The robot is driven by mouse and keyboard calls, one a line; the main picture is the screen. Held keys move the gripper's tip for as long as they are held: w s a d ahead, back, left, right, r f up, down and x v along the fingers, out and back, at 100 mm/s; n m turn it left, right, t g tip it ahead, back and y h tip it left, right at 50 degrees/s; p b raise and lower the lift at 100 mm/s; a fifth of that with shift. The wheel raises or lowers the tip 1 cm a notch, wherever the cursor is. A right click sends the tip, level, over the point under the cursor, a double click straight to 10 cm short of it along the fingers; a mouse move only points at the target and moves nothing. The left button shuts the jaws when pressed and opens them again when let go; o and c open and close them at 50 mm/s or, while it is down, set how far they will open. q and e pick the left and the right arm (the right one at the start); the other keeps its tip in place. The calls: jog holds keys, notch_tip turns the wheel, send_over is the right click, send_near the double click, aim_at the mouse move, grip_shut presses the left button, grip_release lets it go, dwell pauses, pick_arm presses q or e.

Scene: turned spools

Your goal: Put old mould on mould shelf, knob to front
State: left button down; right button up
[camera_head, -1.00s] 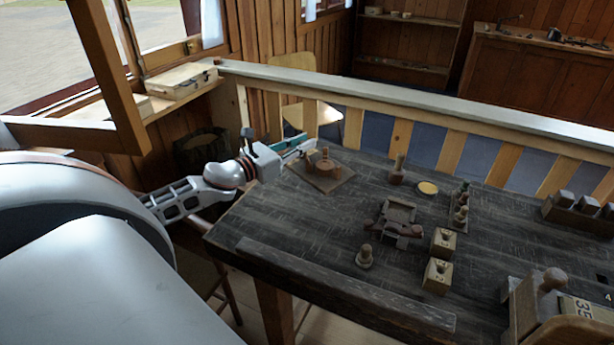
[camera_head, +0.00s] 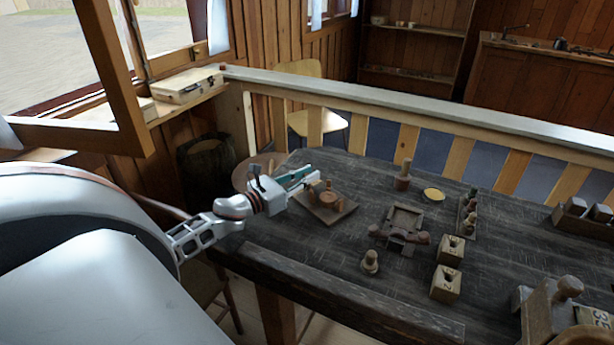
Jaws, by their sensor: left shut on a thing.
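My left gripper (camera_head: 306,178) reaches in from the left over the table's far left corner. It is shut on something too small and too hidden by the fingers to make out. Just beyond and below its fingers is a square wooden board (camera_head: 343,210) with small upright pieces and a round disc. A wooden block with a round knob (camera_head: 569,287) on top stands at the bottom right, partly cut off by the frame. I cannot tell which thing is the old mould. No shelf is clearly recognisable as the mould shelf. My right gripper is not in view.
The dark table (camera_head: 330,255) also holds a wooden frame (camera_head: 403,222), two square blocks with holes (camera_head: 447,284), small turned pieces (camera_head: 371,262) and a yellow disc (camera_head: 433,194). A rack with grey blocks (camera_head: 583,219) is at right. A railing (camera_head: 400,110) runs behind. The table's front left is clear.

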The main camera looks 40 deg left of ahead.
pick_arm(q)
jog(key=c, duration=2.1)
grip_release()
jog(key=shift+f, duration=0.1)
jog(key=shift+o, duration=1)
